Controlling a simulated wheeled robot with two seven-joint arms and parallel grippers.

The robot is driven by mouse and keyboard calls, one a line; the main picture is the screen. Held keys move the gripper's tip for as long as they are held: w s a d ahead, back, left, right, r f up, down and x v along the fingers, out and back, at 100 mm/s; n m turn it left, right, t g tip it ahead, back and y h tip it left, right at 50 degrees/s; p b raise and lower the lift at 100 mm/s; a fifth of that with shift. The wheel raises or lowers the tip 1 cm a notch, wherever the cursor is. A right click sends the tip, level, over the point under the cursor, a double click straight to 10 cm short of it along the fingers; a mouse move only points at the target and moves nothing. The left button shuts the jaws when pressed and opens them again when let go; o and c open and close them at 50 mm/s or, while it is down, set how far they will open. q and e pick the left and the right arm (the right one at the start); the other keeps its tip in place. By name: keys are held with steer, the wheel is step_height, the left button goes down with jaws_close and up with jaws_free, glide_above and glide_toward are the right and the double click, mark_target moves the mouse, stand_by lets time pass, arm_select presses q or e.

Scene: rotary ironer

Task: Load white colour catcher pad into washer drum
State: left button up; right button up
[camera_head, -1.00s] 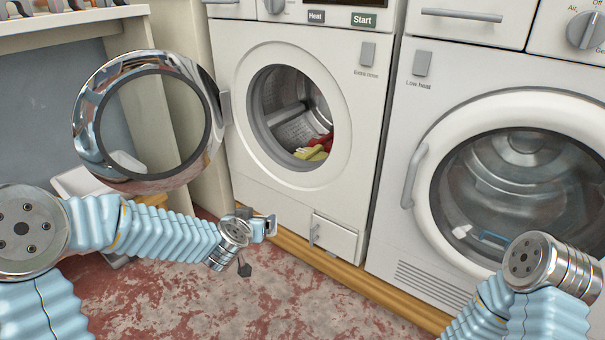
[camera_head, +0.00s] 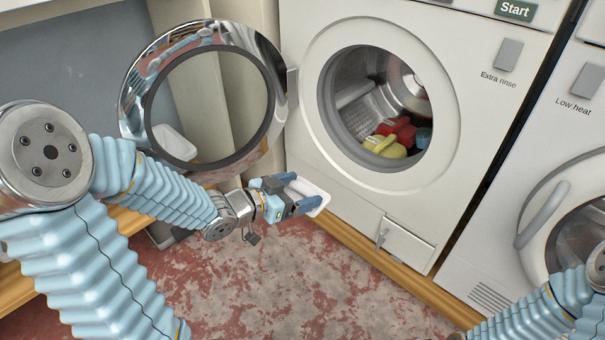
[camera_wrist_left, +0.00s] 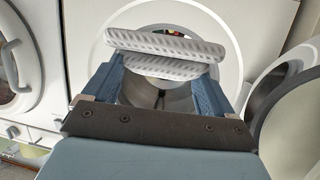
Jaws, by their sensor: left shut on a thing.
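My left gripper (camera_head: 297,194) is shut on the white colour catcher pad (camera_head: 313,190), in front of the washer and below its door opening. In the left wrist view the pad (camera_wrist_left: 165,48) looks white, ribbed and folded, between the blue fingers. The washer drum (camera_head: 372,97) is open to view, with red, yellow and teal items at its bottom. The pad is outside the drum, to its lower left. My right arm shows at the lower right, but its gripper is out of the picture.
The round washer door (camera_head: 142,108) stands open to the left of the opening, close above my left forearm. A second machine (camera_head: 560,130) with a closed round door stands at the right. A small flap (camera_head: 407,245) is low on the washer front. The floor in front is clear.

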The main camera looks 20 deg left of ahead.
arm_select(q)
steer(key=shift+w+r+p, duration=0.15)
steer(key=shift+r+p, duration=0.05)
steer(key=shift+p, duration=0.3)
steer(key=w+p, duration=0.1)
steer(key=p, duration=0.1)
steer(key=w+d+p, duration=0.1)
steer(key=p, duration=0.1)
steer(key=shift+r, duration=0.15)
steer(key=w+d, duration=0.2)
steer(key=w, duration=0.4)
steer(key=w+d+b, duration=0.1)
steer(key=w+d, duration=0.2)
steer(key=w, duration=0.4)
steer(key=w+d, duration=0.2)
steer(key=w, duration=0.5)
steer(key=shift+w+d+f, duration=0.2)
steer(key=shift+w+f, duration=0.05)
steer(key=shift+f, duration=0.1)
steer(key=shift+w+d+p, duration=0.3)
steer(key=shift+w+d, duration=0.3)
steer(key=shift+w, duration=1.05)
steer(key=shift+w+d+p, duration=0.35)
steer(key=shift+w+d, duration=0.25)
steer(key=shift+w, duration=1.05)
steer(key=shift+w+d+p, duration=0.3)
steer(key=shift+w+d, duration=0.3)
steer(key=shift+w, duration=1.05)
steer(key=o, duration=0.8)
